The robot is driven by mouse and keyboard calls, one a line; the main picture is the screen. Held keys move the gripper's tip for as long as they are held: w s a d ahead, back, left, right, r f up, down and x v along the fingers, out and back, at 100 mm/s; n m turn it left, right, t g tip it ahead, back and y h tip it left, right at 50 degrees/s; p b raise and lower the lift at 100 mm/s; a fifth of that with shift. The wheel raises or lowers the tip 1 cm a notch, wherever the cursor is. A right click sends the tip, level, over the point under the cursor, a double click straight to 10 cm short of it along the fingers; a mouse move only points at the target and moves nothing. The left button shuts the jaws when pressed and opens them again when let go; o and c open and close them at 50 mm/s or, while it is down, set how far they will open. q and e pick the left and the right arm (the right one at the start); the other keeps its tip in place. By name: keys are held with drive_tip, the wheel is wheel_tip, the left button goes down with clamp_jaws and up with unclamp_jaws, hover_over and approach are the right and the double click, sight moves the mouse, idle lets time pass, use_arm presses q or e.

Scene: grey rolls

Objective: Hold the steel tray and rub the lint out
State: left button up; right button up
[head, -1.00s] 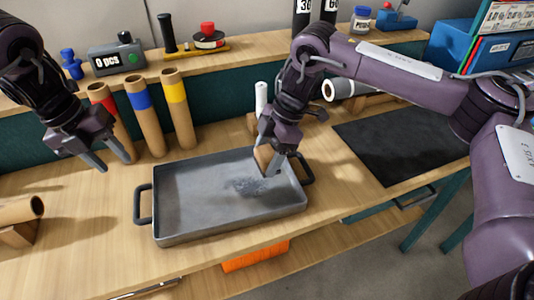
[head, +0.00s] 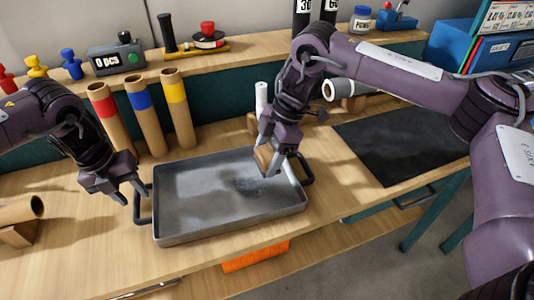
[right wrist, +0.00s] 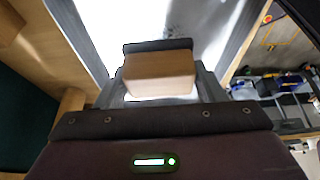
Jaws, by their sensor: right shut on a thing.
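The steel tray (head: 228,232) lies flat on the wooden bench, with a dark handle at each end. A grey patch of lint (head: 248,186) lies on its floor, right of the middle. My right gripper (head: 274,168) is shut on a tan block with a dark edge (head: 264,157), over the tray's back right part. The block also shows in the right wrist view (right wrist: 160,75). Whether it touches the tray floor is unclear.
Cardboard tubes with coloured bands (head: 145,118) stand behind the tray. A cardboard roll (head: 22,209) lies at the left. A black mat (head: 400,143) lies to the right. An orange thing (head: 254,257) shows below the bench's front edge.

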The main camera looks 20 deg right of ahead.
use_arm(q)
drive_tip(key=shift+d+f, duration=0.15)
drive_tip(key=shift+f, duration=0.6)
clamp_jaws()
